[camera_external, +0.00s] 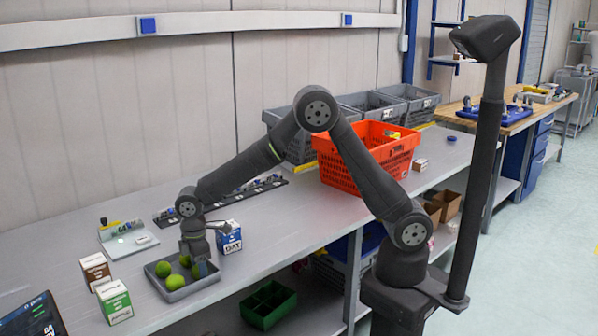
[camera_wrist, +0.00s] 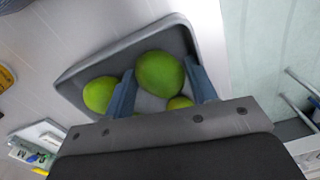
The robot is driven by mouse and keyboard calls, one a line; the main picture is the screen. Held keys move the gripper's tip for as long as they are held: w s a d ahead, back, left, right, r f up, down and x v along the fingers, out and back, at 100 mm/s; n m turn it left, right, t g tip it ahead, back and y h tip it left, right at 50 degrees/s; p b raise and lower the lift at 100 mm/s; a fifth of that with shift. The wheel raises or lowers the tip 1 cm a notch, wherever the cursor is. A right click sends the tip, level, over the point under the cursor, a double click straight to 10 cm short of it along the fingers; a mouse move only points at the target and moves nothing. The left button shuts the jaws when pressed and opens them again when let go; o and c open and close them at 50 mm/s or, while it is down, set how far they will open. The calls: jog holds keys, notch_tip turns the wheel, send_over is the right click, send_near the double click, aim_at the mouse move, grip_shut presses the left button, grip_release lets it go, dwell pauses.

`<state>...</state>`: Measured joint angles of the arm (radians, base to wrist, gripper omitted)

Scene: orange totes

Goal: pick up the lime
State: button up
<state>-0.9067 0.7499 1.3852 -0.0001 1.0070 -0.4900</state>
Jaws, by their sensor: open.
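Several green limes lie in a small grey tray (camera_external: 173,296) on the bench. In the external view one lime (camera_external: 163,269) is at the tray's left and another lime (camera_external: 175,282) is nearer the front. My gripper (camera_external: 201,264) points down over the tray's right part. In the wrist view my gripper (camera_wrist: 162,90) is open, with one finger on each side of a large lime (camera_wrist: 159,73). I cannot tell whether the fingers touch it. Another lime (camera_wrist: 100,93) is outside the left finger. A third lime (camera_wrist: 180,103) is partly hidden by the gripper body.
A blue-and-white box (camera_external: 229,237) stands right of the tray. A brown box (camera_external: 95,268) and a green box (camera_external: 114,302) stand to its left. An orange tote (camera_external: 337,172) and grey bins (camera_external: 300,146) are further back.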

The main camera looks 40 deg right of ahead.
jog(key=shift+f, duration=0.15)
jog(key=c, duration=0.6)
jog(key=shift+r, duration=0.5)
jog(key=r, duration=0.2)
jog(key=d+r, duration=0.1)
jog(key=r, duration=0.1)
jog(key=shift+w, duration=0.25)
jog(key=w+d+r, duration=0.1)
jog(key=d+r, duration=0.1)
jog(key=d, duration=0.1)
jog(key=w+d+r, duration=0.1)
jog(key=d+r, duration=0.1)
jog(key=d, duration=0.1)
jog(key=w+d+r, duration=0.1)
jog(key=d+r, duration=0.1)
jog(key=d, duration=0.2)
jog(key=shift+w+r, duration=0.1)
jog(key=shift+w, duration=0.1)
